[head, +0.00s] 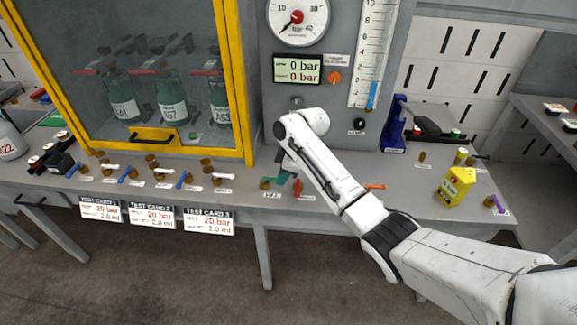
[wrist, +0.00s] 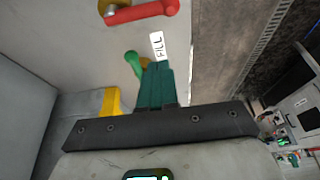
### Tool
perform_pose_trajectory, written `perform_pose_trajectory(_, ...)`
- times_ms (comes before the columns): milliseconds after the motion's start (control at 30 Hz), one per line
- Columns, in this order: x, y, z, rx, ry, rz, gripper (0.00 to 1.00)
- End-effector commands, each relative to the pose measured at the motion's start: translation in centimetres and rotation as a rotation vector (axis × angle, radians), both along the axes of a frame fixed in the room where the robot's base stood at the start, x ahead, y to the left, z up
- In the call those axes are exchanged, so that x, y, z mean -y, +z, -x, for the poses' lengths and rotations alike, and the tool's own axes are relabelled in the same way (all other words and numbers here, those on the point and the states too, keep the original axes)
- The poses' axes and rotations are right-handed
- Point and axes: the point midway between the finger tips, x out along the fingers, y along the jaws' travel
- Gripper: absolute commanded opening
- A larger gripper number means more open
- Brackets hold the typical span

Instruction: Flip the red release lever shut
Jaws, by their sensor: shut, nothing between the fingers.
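The red release lever (head: 297,187) stands at the bench's front edge, just right of the green fill lever (head: 266,182). In the wrist view the red lever (wrist: 140,13) lies at the top on a brass body, its handle pointing right. The green lever (wrist: 134,62) there sits beside my fingertips, near the FILL label (wrist: 157,45). My gripper (head: 283,177) has green fingers, shut and empty, low over the bench beside the green lever and a little left of the red one. It also shows in the wrist view (wrist: 155,70). Whether a finger touches the green lever I cannot tell.
A yellow-framed glass cabinet (head: 245,80) with green bottles stands at the left. Small brass valves with coloured handles line the bench. An orange handle (head: 375,186) lies right of my arm. A yellow box (head: 455,186) and a blue stand (head: 394,125) are at the right.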

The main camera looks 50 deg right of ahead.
Motion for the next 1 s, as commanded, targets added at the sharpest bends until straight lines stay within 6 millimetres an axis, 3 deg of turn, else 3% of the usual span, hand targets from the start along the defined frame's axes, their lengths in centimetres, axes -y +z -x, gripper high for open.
perform_pose_trajectory(100, -0.5, -2.1, -0.6, -0.003, 0.002, 0.0, 0.0)
perform_pose_trajectory(400, 1.8, -2.4, 2.3, 0.001, -0.001, -0.001, 0.0)
perform_pose_trajectory(1000, 2.0, -2.4, 2.9, 0.001, 0.011, -0.001, 0.0)
